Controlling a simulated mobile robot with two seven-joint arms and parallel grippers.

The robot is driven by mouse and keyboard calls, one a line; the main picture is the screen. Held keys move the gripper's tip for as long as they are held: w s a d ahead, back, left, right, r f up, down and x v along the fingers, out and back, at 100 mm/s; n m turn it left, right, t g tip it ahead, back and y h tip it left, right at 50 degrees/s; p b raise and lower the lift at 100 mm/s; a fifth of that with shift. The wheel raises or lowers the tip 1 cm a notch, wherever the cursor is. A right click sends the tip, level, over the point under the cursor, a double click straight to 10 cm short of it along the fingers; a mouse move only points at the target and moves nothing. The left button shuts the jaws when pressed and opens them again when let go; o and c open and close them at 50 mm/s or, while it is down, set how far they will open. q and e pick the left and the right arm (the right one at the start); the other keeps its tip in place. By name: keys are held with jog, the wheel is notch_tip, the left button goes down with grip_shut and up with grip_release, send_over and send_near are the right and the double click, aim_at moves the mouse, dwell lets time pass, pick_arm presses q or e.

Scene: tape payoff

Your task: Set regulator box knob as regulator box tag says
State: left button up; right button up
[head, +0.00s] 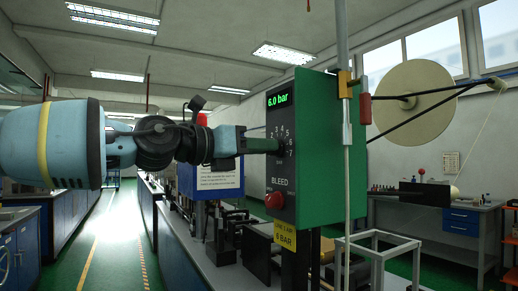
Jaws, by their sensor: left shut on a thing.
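The green regulator box (332,160) stands at the centre right on a dark post, its dark panel turned to the left. Its lit display (279,98) reads 6.0 bar. A numbered dial (281,131) surrounds the knob, with several numbers showing. A red button (274,200) sits below the word BLEED. The yellow regulator box tag (285,234) hangs under the panel; its small print seems to read 6 BAR. My left gripper (268,144) is shut on the knob, which it mostly hides. The knob's pointer cannot be seen. My right gripper is not in view.
A pale tape reel (409,102) on an arm stands right of the box, with a vertical pole close in front. A white frame (376,250) is below. A blue box with a paper notice (217,176) stands behind my arm. A workbench (450,226) is at the right.

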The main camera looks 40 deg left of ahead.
pick_arm(q)
jog(key=o, duration=1)
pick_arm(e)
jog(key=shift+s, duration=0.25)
pick_arm(q)
jog(key=v, duration=0.7)
jog(key=shift+s+a+b, duration=0.15)
jog(key=shift+s+b, duration=0.25)
jog(key=shift+b, duration=0.05)
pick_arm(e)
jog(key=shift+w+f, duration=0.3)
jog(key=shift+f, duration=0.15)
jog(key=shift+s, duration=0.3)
